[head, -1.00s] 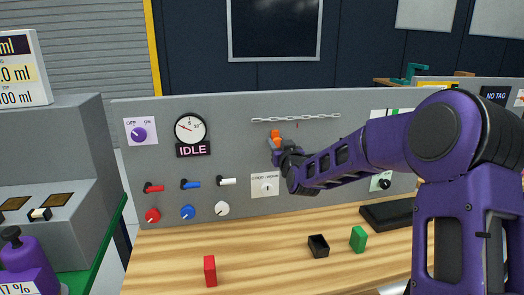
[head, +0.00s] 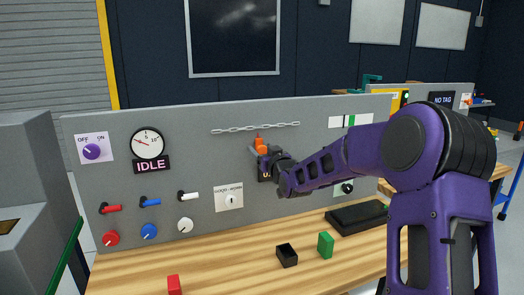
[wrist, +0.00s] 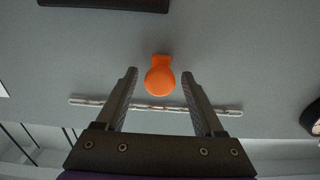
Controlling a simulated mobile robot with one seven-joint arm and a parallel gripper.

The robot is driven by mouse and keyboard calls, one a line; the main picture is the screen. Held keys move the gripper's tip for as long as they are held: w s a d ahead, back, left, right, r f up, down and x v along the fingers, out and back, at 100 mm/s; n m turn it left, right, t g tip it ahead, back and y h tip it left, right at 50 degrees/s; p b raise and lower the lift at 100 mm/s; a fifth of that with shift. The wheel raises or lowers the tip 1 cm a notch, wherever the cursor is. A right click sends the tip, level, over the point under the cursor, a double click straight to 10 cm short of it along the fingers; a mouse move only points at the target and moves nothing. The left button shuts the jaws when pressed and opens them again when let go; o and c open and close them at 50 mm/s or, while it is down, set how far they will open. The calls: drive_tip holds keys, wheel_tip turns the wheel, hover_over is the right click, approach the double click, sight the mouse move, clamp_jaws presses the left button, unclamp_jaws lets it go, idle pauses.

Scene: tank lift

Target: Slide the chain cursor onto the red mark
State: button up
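The chain (head: 230,129) runs nearly level across the upper part of the grey panel. The orange cursor (head: 260,146) is just below the middle of the chain. In the wrist view the orange cursor (wrist: 160,78) is between my finger ends, and the chain (wrist: 90,102) passes behind the fingers. My gripper (head: 262,151) is at the cursor, with its fingers spread. In the wrist view my gripper (wrist: 160,78) shows a gap on each side of the cursor.
A dark label (head: 263,173), partly hidden by my gripper, is below the cursor. The panel also holds a gauge (head: 148,143), a key switch (head: 229,198) and coloured knobs. A black box (head: 287,255) and a green block (head: 326,245) stand on the wooden bench.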

drive_tip(key=shift+s, duration=0.1)
drive_tip(key=v, duration=1.7)
drive_tip(key=shift+p, duration=0.3)
drive_tip(key=shift+s+r, duration=0.1)
drive_tip(key=shift+s, duration=0.05)
